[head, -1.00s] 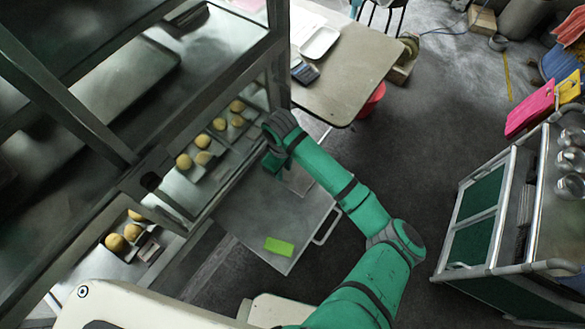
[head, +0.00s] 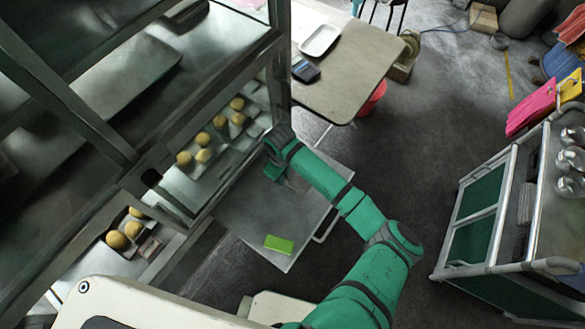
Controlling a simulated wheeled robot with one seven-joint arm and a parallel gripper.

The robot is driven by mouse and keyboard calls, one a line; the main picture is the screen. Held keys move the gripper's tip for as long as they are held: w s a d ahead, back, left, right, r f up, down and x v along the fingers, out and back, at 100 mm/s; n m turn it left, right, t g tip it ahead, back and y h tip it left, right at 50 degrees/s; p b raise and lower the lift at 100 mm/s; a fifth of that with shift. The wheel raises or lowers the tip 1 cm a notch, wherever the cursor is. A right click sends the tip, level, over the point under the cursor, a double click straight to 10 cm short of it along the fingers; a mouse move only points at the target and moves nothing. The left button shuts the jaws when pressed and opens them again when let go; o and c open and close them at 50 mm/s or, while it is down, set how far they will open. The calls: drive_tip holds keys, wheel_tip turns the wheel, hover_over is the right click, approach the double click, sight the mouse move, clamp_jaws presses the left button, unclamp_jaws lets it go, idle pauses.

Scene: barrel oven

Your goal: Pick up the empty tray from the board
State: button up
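A flat grey board (head: 240,222) with a handle at its right edge sticks out below the glass case. A small greyish flat piece (head: 299,182) shows on or just above its far part, beside my wrist. It may be the empty tray, but most of it is hidden by my arm. My gripper (head: 273,171) is over the far left part of the board, close to that piece. Its fingers are too small and hidden to show whether they are open or touching anything.
Round buns (head: 203,155) sit on trays behind the glass at left. A table (head: 350,75) with a white tray (head: 320,39) stands behind. A metal cart (head: 505,215) is at right; floor between is clear.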

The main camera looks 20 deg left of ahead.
clamp_jaws()
